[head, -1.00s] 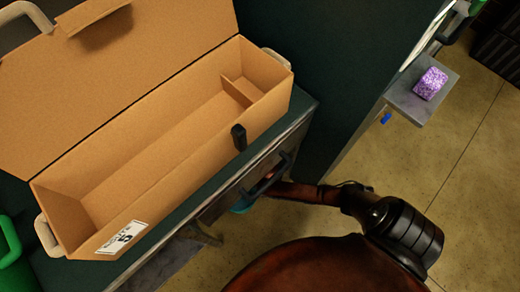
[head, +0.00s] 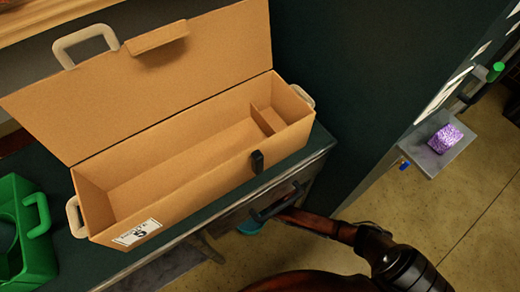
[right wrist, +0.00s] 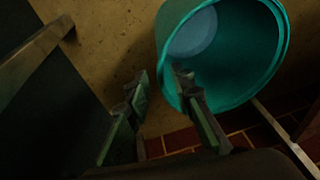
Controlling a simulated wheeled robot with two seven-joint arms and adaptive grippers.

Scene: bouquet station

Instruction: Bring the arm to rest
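My right arm (head: 405,270) comes in from the bottom right of the head view and reaches below the edge of the worktable. A bit of the bucket (head: 250,227) shows under the table edge in the head view. My left gripper is in neither view.
An open, empty cardboard box (head: 190,205) with a raised lid stands on the dark green worktable (head: 62,258). A green container (head: 35,262) is at left. A purple block (head: 444,139) sits on a grey shelf (head: 440,160).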

